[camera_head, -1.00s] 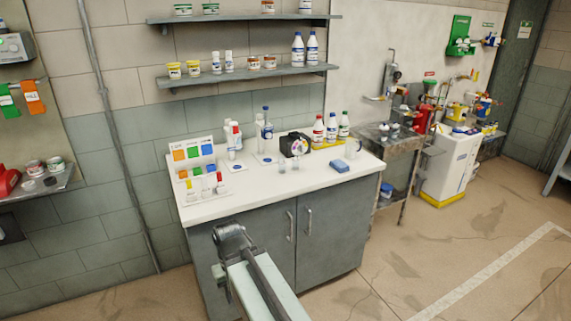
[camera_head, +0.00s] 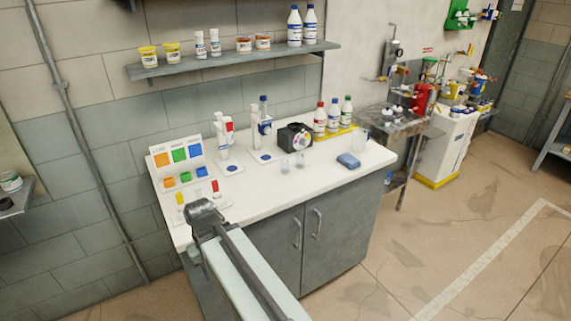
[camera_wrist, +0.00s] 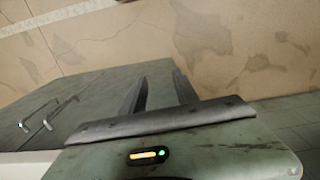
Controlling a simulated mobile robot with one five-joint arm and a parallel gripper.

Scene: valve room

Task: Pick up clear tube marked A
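I cannot make out a tube marked A; lettering on the counter is too small to read. Small clear tubes or vials stand at the counter's front left, one with a red cap (camera_head: 215,187) and one with a yellow cap (camera_head: 180,198). Two small clear cups (camera_head: 292,164) stand mid-counter. My arm reaches over the counter's front left edge and may hide part of the vials. My gripper (camera_wrist: 160,77) is open and empty in the wrist view, its fingers pointing toward the floor beside the cabinet.
The white counter (camera_head: 300,186) holds a colour card stand (camera_head: 176,151), white bottles (camera_head: 222,135), a black device (camera_head: 293,137), capped bottles (camera_head: 333,116) and a blue sponge (camera_head: 348,160). The cabinet (camera_head: 340,230) is below. A shelf (camera_head: 235,60) hangs above. Floor at right is free.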

